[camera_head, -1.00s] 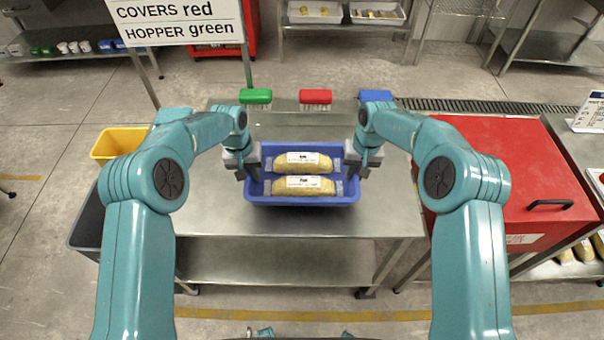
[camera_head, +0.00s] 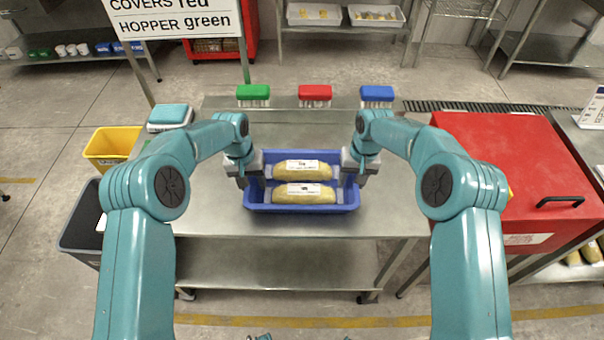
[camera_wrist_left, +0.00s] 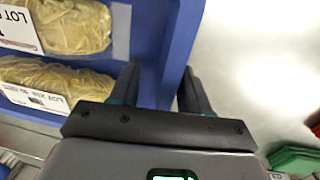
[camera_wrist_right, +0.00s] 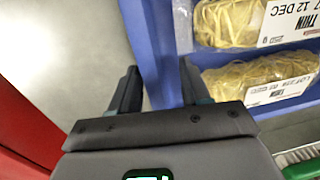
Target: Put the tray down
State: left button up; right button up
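The blue tray (camera_head: 302,209) is level over the front middle of the steel table in the head view. Two yellow wrapped packs (camera_head: 303,170) with white labels lie in it, one behind the other. My left gripper (camera_head: 248,172) is at its left end, with the tray wall (camera_wrist_left: 160,60) between the fingers. My right gripper (camera_head: 358,172) is at its right end, with the wall (camera_wrist_right: 150,45) between the fingers there too. Both look shut on the walls. Whether the tray's underside touches the table is hidden.
The steel table (camera_head: 215,215) is bare around the tray. Green (camera_head: 253,93), red (camera_head: 315,93) and blue (camera_head: 377,94) brushes stand along its back. A red cabinet (camera_head: 515,165) is on the right. A yellow bin (camera_head: 108,147) and a grey bin (camera_head: 82,228) are on the left.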

pick_arm(q)
jog(key=shift+a, duration=0.1)
pick_arm(e)
jog(key=shift+d, duration=0.1)
pick_arm(q)
jog(key=shift+w+r, duration=0.1)
jog(key=shift+r, duration=0.05)
jog(key=r, duration=0.7)
jog(key=a+r, duration=0.1)
jog(key=r, duration=0.3)
jog(key=shift+a+r, duration=0.1)
jog(key=shift+r, duration=0.1)
pick_arm(e)
jog(key=shift+d, duration=0.1)
jog(key=shift+r, duration=0.25)
pick_arm(q)
jog(key=shift+r, duration=0.2)
pick_arm(e)
notch_tip(320, 180, up, 12)
jog(key=d, duration=0.1)
jog(key=shift+d+f, duration=0.15)
jog(key=shift+f, duration=0.1)
